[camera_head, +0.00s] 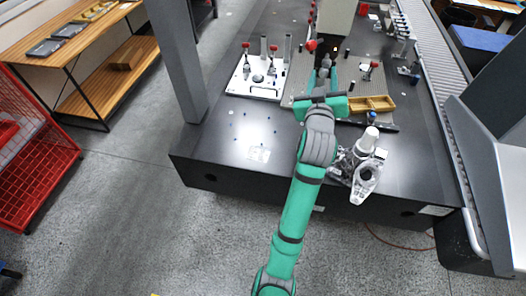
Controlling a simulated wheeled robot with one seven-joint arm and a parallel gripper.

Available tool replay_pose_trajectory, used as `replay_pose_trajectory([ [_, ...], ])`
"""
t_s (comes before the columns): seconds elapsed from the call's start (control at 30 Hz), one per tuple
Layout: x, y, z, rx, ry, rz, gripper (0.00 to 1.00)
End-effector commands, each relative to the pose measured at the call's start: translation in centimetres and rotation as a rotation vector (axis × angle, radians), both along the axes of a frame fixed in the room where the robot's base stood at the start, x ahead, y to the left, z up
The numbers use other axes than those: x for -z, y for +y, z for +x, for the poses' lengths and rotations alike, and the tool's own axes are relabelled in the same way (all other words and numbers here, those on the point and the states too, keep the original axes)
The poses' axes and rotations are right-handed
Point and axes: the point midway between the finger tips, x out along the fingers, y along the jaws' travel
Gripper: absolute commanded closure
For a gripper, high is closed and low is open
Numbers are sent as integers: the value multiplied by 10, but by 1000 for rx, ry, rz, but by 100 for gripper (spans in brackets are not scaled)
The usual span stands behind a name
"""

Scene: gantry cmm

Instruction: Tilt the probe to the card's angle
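My gripper (325,66) is at the end of my green arm, just below that column, near a red ball knob (311,45). Whether it touches anything, and whether its fingers are open or shut, is too small to tell.
A white fixture plate (245,88) with red-knobbed clamps stands left of my gripper. A yellow tray (378,103) lies to its right. A metal and white device (358,165) stands by the table's front edge. A grey pillar (181,60) rises at the left. The table's front left is mostly clear.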

Motion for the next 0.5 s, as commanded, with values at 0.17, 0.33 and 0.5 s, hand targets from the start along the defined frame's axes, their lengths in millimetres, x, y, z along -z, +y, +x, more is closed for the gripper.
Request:
replay_pose_trajectory([
  [0.17,0,1,0,-2,0,0,69],
  [0.33,0,1,0,-1,0,0,94],
  [0.5,0,0,0,-1,-11,40,93],
])
